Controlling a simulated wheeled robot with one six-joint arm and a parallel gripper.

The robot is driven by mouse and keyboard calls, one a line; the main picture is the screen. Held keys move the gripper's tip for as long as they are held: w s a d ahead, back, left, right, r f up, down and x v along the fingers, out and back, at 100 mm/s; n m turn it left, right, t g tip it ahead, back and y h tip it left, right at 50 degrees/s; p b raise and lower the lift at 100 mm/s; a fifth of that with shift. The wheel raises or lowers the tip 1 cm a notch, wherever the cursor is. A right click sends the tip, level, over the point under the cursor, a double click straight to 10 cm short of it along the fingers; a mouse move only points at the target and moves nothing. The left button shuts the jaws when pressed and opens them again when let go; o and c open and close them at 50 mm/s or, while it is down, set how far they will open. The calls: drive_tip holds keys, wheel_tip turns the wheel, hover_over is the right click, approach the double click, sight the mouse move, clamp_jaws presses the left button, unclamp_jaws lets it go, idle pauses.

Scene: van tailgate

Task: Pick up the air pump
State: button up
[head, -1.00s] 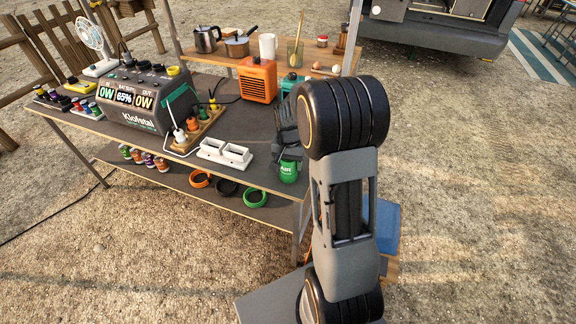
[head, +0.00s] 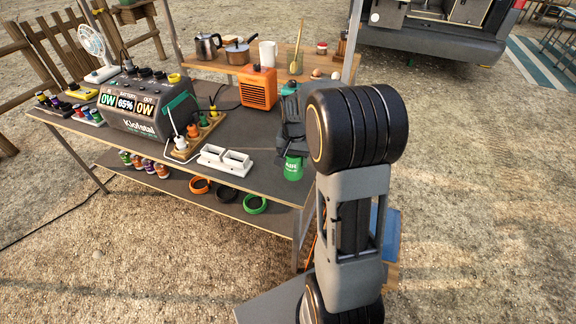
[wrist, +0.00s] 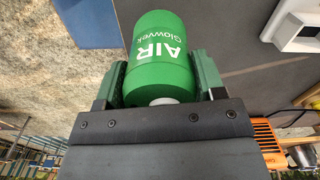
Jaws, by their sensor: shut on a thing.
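The air pump (wrist: 162,50) is a green cylinder with white "AIR" lettering, held between the jaws in the wrist view. In the head view the air pump (head: 293,168) shows below my gripper (head: 291,148), at the right front corner of the table. My gripper (wrist: 158,80) is shut on it, with one green-padded finger on each side. Its far end, towards the palm, is hidden behind the gripper body. Whether the pump touches the tabletop cannot be told.
A white two-opening holder (head: 226,159) lies on the tabletop just left of the pump. A power station (head: 140,105), a plug strip (head: 197,137) and an orange heater (head: 257,88) stand further left and back. Colored rings (head: 255,204) lie on the lower shelf.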

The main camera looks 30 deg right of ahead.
drive_tip(key=s+d+r, duration=0.6)
drive_tip(key=d+r, duration=0.2)
drive_tip(key=d, duration=0.3)
drive_tip(key=shift+s, duration=0.1)
drive_tip(key=s+d+p, duration=0.1)
drive_tip(key=s+d, duration=0.6)
drive_tip(key=s, duration=0.4)
drive_tip(key=s+d+p, duration=0.1)
drive_tip(key=s+d, duration=0.7)
drive_tip(key=s, duration=0.4)
